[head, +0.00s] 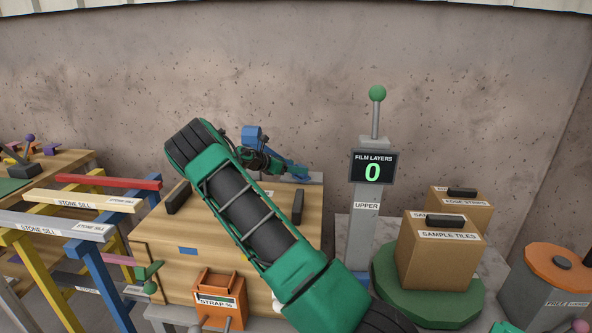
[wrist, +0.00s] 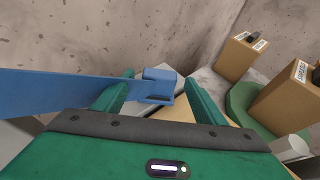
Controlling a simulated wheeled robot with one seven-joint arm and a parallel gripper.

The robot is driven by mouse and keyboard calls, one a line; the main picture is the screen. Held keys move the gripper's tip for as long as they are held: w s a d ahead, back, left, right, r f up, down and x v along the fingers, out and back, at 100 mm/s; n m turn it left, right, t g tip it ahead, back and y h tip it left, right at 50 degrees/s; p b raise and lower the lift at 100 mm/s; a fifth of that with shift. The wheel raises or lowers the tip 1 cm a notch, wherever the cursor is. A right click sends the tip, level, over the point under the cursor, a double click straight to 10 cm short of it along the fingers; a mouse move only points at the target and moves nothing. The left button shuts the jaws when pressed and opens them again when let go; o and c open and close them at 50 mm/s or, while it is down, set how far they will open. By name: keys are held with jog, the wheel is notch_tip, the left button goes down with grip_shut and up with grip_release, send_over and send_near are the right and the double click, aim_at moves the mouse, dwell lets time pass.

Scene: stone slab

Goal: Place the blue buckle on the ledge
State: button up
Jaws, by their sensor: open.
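The blue buckle (wrist: 158,82) shows in the wrist view between my gripper's fingers (wrist: 160,96), with gaps at its sides. My gripper is open. A grey ledge (head: 315,178) lies behind the crate; whether the buckle touches it I cannot tell.
The wooden crate (head: 160,232) with black handles stands in front. A grey post (head: 363,235) with a "FILM LAYERS 0" display stands to the right. The wall is close behind.

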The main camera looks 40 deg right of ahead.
jog(key=v, duration=0.9)
jog(key=shift+a, duration=0.35)
jog(key=shift+r, duration=0.1)
